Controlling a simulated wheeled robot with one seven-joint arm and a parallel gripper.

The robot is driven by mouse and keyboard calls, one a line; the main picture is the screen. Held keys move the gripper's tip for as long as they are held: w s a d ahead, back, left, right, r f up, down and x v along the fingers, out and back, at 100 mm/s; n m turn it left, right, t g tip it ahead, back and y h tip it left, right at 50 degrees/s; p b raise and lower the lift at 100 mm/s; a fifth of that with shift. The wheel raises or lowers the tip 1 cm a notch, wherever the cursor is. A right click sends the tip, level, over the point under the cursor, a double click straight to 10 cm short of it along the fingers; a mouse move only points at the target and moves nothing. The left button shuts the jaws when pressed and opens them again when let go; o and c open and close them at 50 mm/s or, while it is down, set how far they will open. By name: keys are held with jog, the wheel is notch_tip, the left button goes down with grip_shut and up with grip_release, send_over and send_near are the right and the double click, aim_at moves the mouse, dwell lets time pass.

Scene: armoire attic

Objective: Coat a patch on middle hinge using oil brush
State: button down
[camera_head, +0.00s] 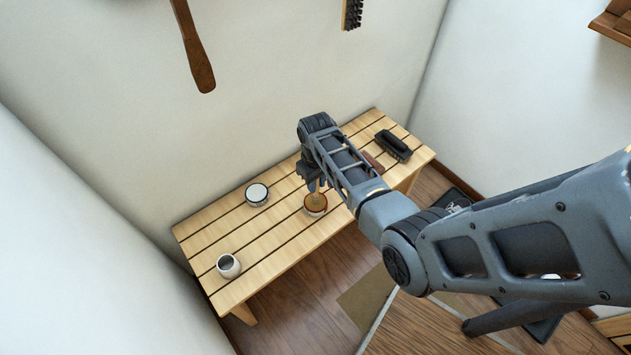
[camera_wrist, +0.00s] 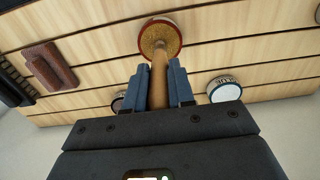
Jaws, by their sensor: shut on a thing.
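My gripper (camera_head: 311,181) is over the slatted wooden bench and shut on a wooden handle, which I take to be the oil brush. In the wrist view the handle (camera_wrist: 159,82) runs between the two blue fingers (camera_wrist: 165,88) to a round dish of amber-brown content (camera_wrist: 174,40). The brush's far end is at or in this dish; its bristles cannot be made out. In the head view the same dish (camera_head: 316,209) stands on the bench, directly below my gripper. No hinge shows in either view.
The bench (camera_head: 215,220) also holds a white-topped tin (camera_head: 257,194), a pale cup (camera_head: 228,265), a black brush (camera_head: 393,146) and a brown block (camera_head: 372,162). A wooden handle (camera_head: 196,62) and a bristle brush (camera_head: 352,14) hang above. White walls stand close behind and left.

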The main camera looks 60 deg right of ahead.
notch_tip(320, 180, up, 7)
jog(key=p, duration=0.7)
dwell(0.9)
jog(key=w+a+r+n, duration=0.1)
jog(key=a+r, duration=0.5)
jog(key=a, duration=0.4)
jog(key=w+a+r+n, duration=0.2)
jog(key=a+r, duration=0.4)
jog(key=a, duration=0.4)
jog(key=shift+a+r, duration=0.15)
jog(key=shift+a, duration=0.25)
jog(key=shift+d, duration=0.1)
